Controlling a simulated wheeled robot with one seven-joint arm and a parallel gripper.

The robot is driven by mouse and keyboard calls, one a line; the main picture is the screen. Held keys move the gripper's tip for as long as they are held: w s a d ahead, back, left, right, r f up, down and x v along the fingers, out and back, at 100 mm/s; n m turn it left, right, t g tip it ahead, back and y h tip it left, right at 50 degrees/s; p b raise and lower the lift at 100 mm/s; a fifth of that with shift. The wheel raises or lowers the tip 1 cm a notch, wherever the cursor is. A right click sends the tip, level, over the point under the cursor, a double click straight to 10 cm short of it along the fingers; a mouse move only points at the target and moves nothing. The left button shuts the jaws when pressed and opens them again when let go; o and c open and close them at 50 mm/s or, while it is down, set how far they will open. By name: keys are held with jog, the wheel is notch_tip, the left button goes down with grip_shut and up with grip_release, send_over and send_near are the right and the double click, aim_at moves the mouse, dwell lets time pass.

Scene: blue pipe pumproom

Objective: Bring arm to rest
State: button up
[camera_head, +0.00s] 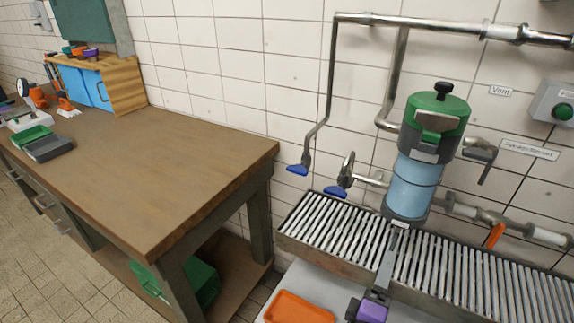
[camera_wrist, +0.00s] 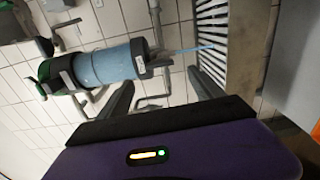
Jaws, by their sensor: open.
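My gripper (camera_wrist: 163,88) is open, with its two dark fingers apart and nothing between them in the wrist view. In the head view my gripper (camera_head: 396,232) reaches up from the bottom edge, over the grating and in front of the lower part of a blue filter bowl (camera_head: 413,186). The bowl hangs under a green and grey head with a black knob (camera_head: 443,90). The bowl also shows beyond my fingers in the wrist view (camera_wrist: 103,66). I cannot tell the exact gap between fingertips and bowl in the head view.
A slatted metal grating (camera_head: 470,275) runs along the wall below the pipes. Blue-handled valves (camera_head: 335,191) and an orange lever (camera_head: 495,236) stick out nearby. An orange tray (camera_head: 298,308) lies at the bottom. A wooden workbench (camera_head: 180,160) stands left, its near top clear.

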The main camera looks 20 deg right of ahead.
jog(key=w+a+f+t+y, duration=0.2)
jog(key=w+a+t+y, duration=0.1)
jog(key=a+y, duration=0.25)
jog(key=s+a+f+t+y, duration=0.1)
jog(key=s+a+f+y, duration=0.1)
jog(key=s+a+y, duration=0.45)
jog(key=s+a+r+m+y, duration=0.1)
jog(key=s+r+m, duration=0.2)
jog(key=s, duration=0.8)
jog(key=s+a+r+m+y, duration=0.1)
jog(key=s+r+m, duration=0.3)
jog(key=s, duration=0.6)
jog(key=shift+s+a+r+m+p, duration=0.15)
jog(key=shift+s+a+m+p, duration=0.05)
jog(key=shift+s+m+p, duration=0.25)
jog(key=shift+w, duration=0.1)
dwell(4.2)
